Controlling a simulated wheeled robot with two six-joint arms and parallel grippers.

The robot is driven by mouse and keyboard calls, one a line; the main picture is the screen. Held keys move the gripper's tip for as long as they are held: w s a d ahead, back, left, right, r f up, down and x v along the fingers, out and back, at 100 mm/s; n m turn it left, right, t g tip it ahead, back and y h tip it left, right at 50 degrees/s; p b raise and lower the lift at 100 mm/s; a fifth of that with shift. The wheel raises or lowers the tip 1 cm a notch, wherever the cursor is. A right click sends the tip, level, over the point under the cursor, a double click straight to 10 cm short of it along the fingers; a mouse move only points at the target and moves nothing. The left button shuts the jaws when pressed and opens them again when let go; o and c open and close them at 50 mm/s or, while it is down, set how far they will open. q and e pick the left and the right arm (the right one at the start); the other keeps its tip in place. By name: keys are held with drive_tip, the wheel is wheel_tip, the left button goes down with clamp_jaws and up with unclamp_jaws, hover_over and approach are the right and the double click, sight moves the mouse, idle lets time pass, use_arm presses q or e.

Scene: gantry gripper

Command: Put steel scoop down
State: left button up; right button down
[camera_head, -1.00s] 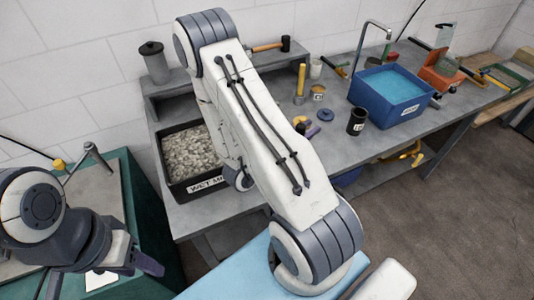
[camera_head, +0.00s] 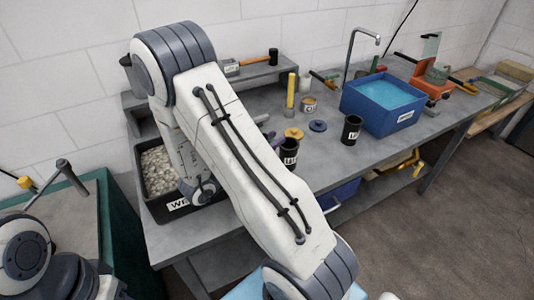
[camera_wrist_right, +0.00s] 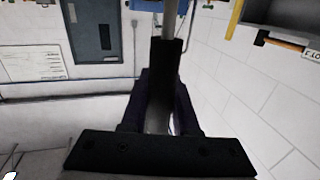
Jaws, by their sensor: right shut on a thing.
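My right arm crosses the middle of the head view, and its gripper (camera_head: 268,138) shows only as a small purple piece beside the forearm. In the right wrist view the gripper (camera_wrist_right: 160,85) is shut on a dark handle with a steel shaft above it, which I take to be the steel scoop (camera_wrist_right: 169,55). The scoop's bowl is not visible there. In the head view the scoop is hidden behind my arm. My left arm is at the lower left, with its gripper out of the frame.
A black bin of pale chips (camera_head: 160,172) stands left on the grey bench. Bench between the right cup and bin is partly hidden.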

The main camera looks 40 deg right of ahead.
drive_tip(key=shift+w+a+f, duration=0.4)
drive_tip(key=shift+w, duration=0.25)
wheel_tip(320, 180, down, 4)
drive_tip(key=shift+r+p, duration=0.1)
drive_tip(key=shift+p, duration=0.3)
drive_tip(key=shift+f, duration=0.2)
drive_tip(key=shift+f, duration=0.15)
drive_tip(key=c, duration=0.7)
unclamp_jaws()
